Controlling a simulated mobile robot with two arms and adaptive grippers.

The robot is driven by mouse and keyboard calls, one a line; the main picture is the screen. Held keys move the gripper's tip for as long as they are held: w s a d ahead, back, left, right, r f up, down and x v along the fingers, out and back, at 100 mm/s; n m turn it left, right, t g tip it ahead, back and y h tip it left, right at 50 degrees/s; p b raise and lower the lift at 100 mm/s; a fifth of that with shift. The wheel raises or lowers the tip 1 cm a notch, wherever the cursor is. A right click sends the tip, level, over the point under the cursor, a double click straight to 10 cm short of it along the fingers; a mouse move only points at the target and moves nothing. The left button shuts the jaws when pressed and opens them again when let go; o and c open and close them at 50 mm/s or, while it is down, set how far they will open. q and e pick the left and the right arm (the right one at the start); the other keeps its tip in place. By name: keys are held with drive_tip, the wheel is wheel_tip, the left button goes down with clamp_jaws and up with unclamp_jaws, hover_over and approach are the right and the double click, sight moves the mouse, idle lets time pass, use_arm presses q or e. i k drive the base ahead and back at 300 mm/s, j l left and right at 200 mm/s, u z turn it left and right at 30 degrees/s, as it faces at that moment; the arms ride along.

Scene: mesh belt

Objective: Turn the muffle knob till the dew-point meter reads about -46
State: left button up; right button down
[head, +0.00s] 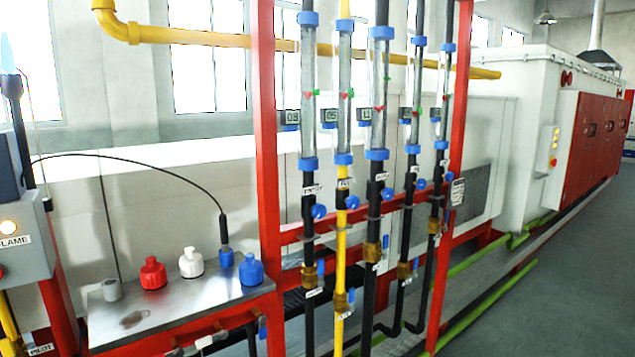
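A red frame (266,180) holds several upright flow tubes, each with a blue valve knob below it. The knobs run from the left one (319,211) past a second (352,202) and a middle one (386,194) to two farther right. Small white labels (312,190) sit by the knobs, too small to read surely, so I cannot tell which knob is the muffle one. Small grey displays (292,116) beside the tubes show flow-like figures, the left ones about 0.9 and 0.5. I cannot make out a dew-point meter reading. Neither gripper is in view.
A grey box labelled FLAME (20,245) stands far left. Green pipes (485,305) run along the floor, with open floor at right.

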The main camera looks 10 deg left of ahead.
sight(388, 193)
drive_tip(key=i+l, duration=0.15)
drive_tip(key=i+l+u, duration=0.3)
drive_tip(key=i+l, duration=0.15)
drive_tip(key=i+l+u, duration=0.35)
drive_tip(key=i+l, duration=0.2)
